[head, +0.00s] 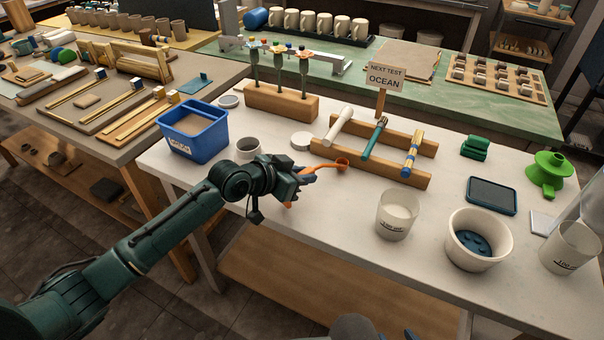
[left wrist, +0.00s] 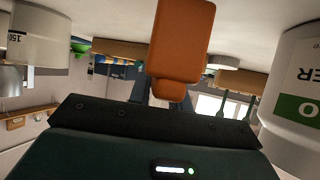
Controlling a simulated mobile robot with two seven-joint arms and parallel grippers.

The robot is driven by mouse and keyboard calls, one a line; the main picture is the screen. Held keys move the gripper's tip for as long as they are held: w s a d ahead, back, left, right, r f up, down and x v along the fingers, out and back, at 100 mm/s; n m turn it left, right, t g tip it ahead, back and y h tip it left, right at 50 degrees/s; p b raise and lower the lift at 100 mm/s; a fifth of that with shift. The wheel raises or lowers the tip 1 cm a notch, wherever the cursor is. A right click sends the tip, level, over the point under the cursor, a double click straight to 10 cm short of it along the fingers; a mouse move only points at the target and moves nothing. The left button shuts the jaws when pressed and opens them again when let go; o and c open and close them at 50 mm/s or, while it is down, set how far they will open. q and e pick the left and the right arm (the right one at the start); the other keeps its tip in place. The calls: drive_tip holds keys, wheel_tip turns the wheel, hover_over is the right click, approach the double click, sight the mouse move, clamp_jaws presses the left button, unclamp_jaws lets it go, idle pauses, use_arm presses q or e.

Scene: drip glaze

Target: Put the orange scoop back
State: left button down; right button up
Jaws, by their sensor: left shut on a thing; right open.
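The orange scoop (head: 325,168) has a small round bowl at its right end and a thin handle. My left gripper (head: 303,178) is shut on its handle above the white table, left of the wooden rack. In the left wrist view the orange handle (left wrist: 182,42) stands up large and close from the gripper (left wrist: 165,105). The fingers hide part of the handle in the head view. I cannot tell whether the bowl touches the table. A blue tub (head: 209,142) with brownish contents stands left of the gripper.
The wooden rack (head: 397,179) holds white, teal and striped rods. A clear beaker (head: 397,217) and white bowl (head: 479,242) stand right. The front table area is clear.

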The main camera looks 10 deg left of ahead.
use_arm(q)
drive_tip(key=shift+f+b, duration=0.4)
drive_tip(key=shift+f, duration=0.2)
drive_tip(key=c, duration=1.2)
unclamp_jaws()
drive_tip(key=v, duration=1.3)
drive_tip(key=s+d+f+n+t+y, duration=0.1)
drive_tip(key=s+f+n+y, duration=0.3)
drive_tip(key=s+f, duration=1.4)
drive_tip(key=shift+s+d+f+n, duration=0.25)
drive_tip(key=shift+s+f+n, duration=0.1)
drive_tip(key=shift+f+n, duration=0.2)
